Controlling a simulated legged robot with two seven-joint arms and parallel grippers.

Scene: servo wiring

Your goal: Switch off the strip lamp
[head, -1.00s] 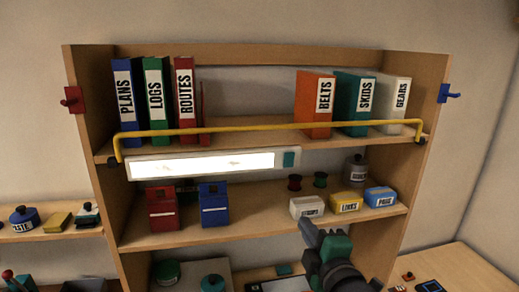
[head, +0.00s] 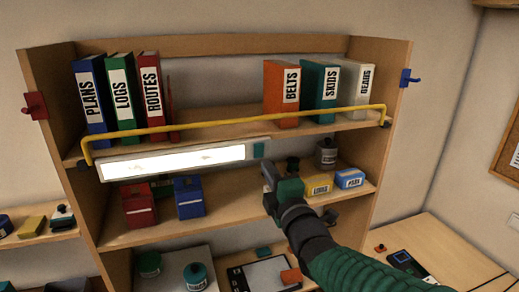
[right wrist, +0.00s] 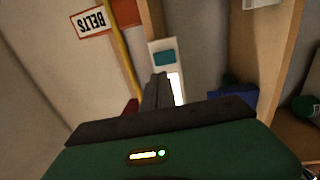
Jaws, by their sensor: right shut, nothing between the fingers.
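The strip lamp (head: 180,159) is mounted under the upper shelf and glows white. Its teal switch (head: 259,150) is at the lamp's right end. In the right wrist view the switch (right wrist: 164,57) sits on the pale lamp end, just beyond my fingertips, with part of the lit strip (right wrist: 177,89) beside them. My right gripper (head: 267,171) is shut and empty, just below and slightly right of the switch, with a small gap visible in the head view. In the wrist view its fingers (right wrist: 155,90) are together. My left gripper is out of view.
A yellow rail (head: 230,122) runs across the shelf front, just above the lamp. Binders, including the orange BELTS one (head: 287,95), stand behind it. Red (head: 138,205) and blue (head: 188,197) boxes stand below the lamp. The yellow LINKS box (head: 318,186) is beside my right wrist.

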